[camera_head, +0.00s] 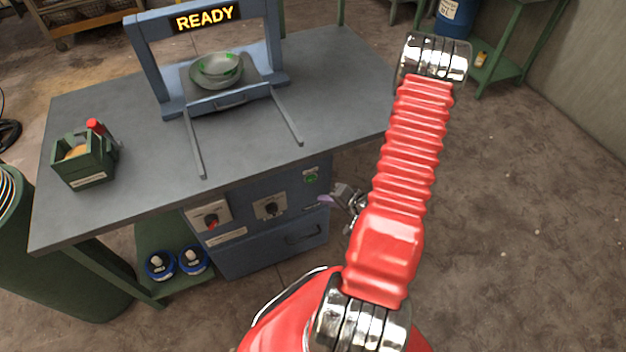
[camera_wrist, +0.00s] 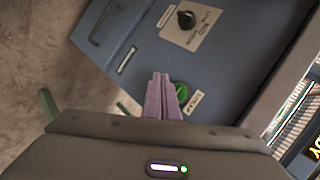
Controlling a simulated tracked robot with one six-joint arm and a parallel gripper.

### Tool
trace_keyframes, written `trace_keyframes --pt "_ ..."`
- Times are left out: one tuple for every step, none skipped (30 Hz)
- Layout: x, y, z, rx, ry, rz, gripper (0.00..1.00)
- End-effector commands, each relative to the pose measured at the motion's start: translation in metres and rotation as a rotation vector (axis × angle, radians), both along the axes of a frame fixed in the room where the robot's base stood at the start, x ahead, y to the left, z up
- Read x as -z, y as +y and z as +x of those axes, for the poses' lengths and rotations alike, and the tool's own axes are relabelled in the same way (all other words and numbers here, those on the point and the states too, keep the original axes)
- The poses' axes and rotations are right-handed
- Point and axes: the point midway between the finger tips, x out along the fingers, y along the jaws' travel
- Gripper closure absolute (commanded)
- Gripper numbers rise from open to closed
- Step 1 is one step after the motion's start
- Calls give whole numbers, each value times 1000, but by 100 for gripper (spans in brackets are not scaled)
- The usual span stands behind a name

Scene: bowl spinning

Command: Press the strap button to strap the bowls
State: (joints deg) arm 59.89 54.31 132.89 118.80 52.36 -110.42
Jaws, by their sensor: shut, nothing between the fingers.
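The green button (camera_head: 311,176) is on the upper right of the blue cabinet front, under the tabletop. In the wrist view the green button (camera_wrist: 181,90) is partly behind my right finger, with a small label beside it. My gripper (camera_head: 325,199) has purple fingers, shut and empty, pointing at the cabinet just below and right of the button. In the wrist view its fingertips (camera_wrist: 161,76) are beside the button; I cannot tell whether they touch. Two stacked grey-green bowls (camera_head: 217,70) sit under the blue frame (camera_head: 150,60), whose sign (camera_head: 204,17) reads READY.
A black knob (camera_head: 270,207) and a red knob (camera_head: 211,221) are left of the button. A drawer handle (camera_head: 303,234) is below. The grey tabletop (camera_head: 250,140) overhangs the panel. A green crate (camera_head: 84,160) stands on its left. Floor at right is clear.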

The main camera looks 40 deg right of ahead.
Motion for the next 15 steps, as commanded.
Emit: trace_keyframes --pt "0 -1 6 -2 0 -1 100" --pt "0 -2 9 -2 0 -1 100" --pt "0 -4 13 -2 0 -1 100" --pt "0 -5 16 -1 0 -2 100" --pt "0 -5 19 -1 0 -2 100" --pt "0 -6 23 -1 0 -1 100" --pt "0 -7 26 -1 -1 -1 100" --pt "0 -8 29 -1 -1 -1 100" --pt "0 -10 33 -1 -1 -1 100" --pt "0 -10 35 -1 0 -1 100" --pt "0 -11 37 0 0 0 100" --pt "0 -12 40 -1 0 -1 100" --pt "0 -12 43 -1 0 -2 100" --pt "0 -13 44 -1 0 -1 100" --pt "0 -13 46 -1 0 -1 100"
